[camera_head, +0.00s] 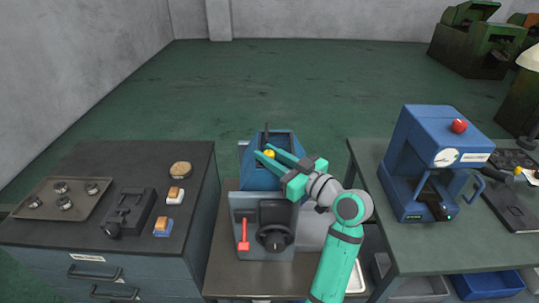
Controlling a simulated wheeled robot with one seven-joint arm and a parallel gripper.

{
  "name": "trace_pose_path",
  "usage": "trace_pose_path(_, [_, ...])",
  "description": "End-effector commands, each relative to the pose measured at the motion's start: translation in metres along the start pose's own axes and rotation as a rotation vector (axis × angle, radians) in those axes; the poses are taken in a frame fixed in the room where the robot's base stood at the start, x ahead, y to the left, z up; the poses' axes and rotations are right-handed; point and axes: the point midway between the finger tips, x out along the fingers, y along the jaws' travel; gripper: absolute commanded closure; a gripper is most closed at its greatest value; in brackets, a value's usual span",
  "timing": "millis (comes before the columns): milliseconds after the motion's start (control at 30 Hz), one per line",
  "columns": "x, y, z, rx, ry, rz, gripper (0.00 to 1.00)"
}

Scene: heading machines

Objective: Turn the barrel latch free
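A blue machine housing (252,178) stands at the back of the middle bench, with a dark recessed top. A small round yellow knob (269,154) shows on it; it may be the barrel latch, but it is too small to tell. My green gripper (264,151) reaches over the housing from the right, pointing to the upper left. Its two fingers are apart, with the yellow knob showing between them in this view. I cannot see whether either finger touches it. Part of the housing is hidden behind my gripper.
A grey panel with a red lever (243,236) and a black handwheel (275,238) stands in front of the housing. The left cabinet carries a tray (44,209), a dark vise-like block (130,212) and small brushes. A blue press (431,150) stands on the right bench.

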Motion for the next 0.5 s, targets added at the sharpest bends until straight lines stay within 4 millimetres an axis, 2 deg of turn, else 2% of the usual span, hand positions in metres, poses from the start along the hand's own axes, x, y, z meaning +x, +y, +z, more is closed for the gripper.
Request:
trace_pose_path(33, [0.001,0.0,0.002,0.002,-0.003,-0.002,0.66])
trace_pose_path(67, [0.001,0.0,0.002,0.002,-0.002,-0.001,0.58])
trace_pose_path(367, [0.0,0.0,0.0,0.001,0.0,0.0,0.58])
trace_pose_path(500, [-0.01,0.001,0.0,0.001,0.001,0.002,0.58])
